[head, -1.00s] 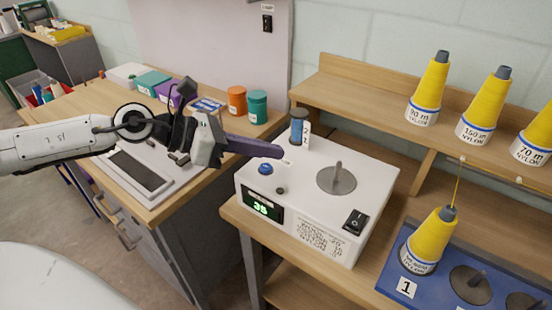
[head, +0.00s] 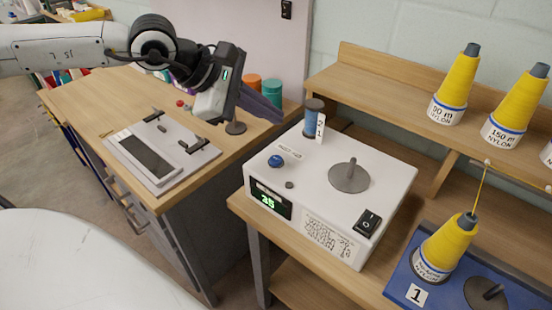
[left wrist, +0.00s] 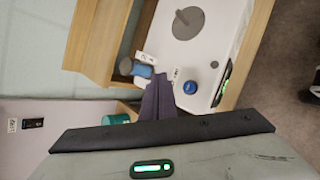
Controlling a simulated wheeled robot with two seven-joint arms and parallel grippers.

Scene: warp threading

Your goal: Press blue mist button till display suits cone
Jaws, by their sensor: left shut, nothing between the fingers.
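The white machine (head: 325,240) carries a blue button (head: 276,161) on its top near the left edge. Its front display (head: 270,201) shows two green digits, small and blurred; they look like 25 or 35. My left gripper (head: 277,112) is shut and empty, above and behind the button, apart from it. In the left wrist view the dark purple fingers (left wrist: 158,98) lie beside the blue button (left wrist: 190,88). A yellow cone (head: 448,241) stands on the blue tray (head: 408,287) behind the label 1; its own label is not readable. My right gripper is out of view.
A blue spool (head: 313,120), a grey disc with a peg (head: 349,177) and a black rocker switch (head: 369,222) are on the machine. More yellow cones (head: 456,84) stand on the wooden shelf (head: 385,85). A flat grey device (head: 160,155) lies on the left bench.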

